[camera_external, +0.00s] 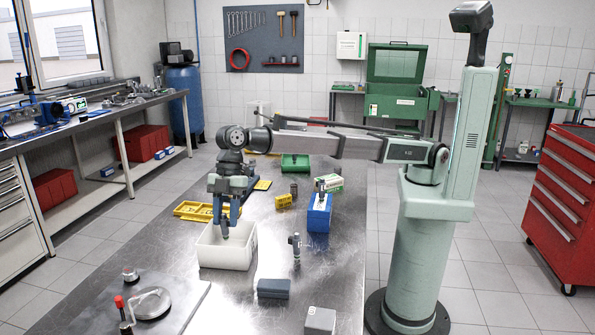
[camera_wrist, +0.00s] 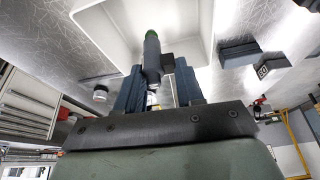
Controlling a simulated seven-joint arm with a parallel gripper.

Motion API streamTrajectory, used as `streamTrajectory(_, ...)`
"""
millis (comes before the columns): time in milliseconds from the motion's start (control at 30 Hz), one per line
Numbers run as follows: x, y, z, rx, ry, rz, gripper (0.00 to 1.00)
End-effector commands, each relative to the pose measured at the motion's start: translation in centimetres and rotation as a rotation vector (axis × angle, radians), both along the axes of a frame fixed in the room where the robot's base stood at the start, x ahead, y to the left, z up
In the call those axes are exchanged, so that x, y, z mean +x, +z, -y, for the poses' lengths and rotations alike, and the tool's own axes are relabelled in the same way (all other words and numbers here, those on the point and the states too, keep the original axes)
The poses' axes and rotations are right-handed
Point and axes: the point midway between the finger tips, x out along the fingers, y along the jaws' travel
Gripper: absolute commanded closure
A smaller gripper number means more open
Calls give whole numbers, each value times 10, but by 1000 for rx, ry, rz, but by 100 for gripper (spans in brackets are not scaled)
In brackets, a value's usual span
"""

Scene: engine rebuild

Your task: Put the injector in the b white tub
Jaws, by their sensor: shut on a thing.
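My gripper (camera_external: 226,214) is shut on a dark grey injector (camera_external: 225,230) with green at its end. The injector hangs roughly upright over the white tub (camera_external: 225,256), its lower end at about the rim's height in the picture. In the wrist view the injector (camera_wrist: 152,58) sits between the two blue-grey fingers of my gripper (camera_wrist: 158,88), with the tub (camera_wrist: 112,32) behind it. The tub stands on the metal table. I cannot read a letter on it, and part of its inside is hidden.
A slim upright metal part (camera_external: 296,249) stands right of the tub. A blue box (camera_external: 319,217), yellow trays (camera_external: 193,210), a dark block (camera_external: 273,288) and a grey block (camera_external: 320,320) are around it. A plate with a round lid (camera_external: 152,303) lies at the front left.

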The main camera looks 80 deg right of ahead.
Motion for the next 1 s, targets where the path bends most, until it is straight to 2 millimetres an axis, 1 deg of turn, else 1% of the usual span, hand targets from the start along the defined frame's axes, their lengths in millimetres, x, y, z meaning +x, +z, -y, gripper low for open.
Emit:
streamTrajectory(167, 0, -12, 0, 1, 0, 1, 93)
streamTrajectory(300, 0, -30, 0, 0, 0, -1, 93)
streamTrajectory(400, 0, -39, 0, 1, 1, 0, 93)
streamTrajectory(833, 0, -44, 0, 1, 1, 1, 93)
streamTrajectory(867, 0, -43, 0, 1, 1, 1, 60)
streamTrajectory(1000, 0, -43, 0, 1, 1, 1, 47)
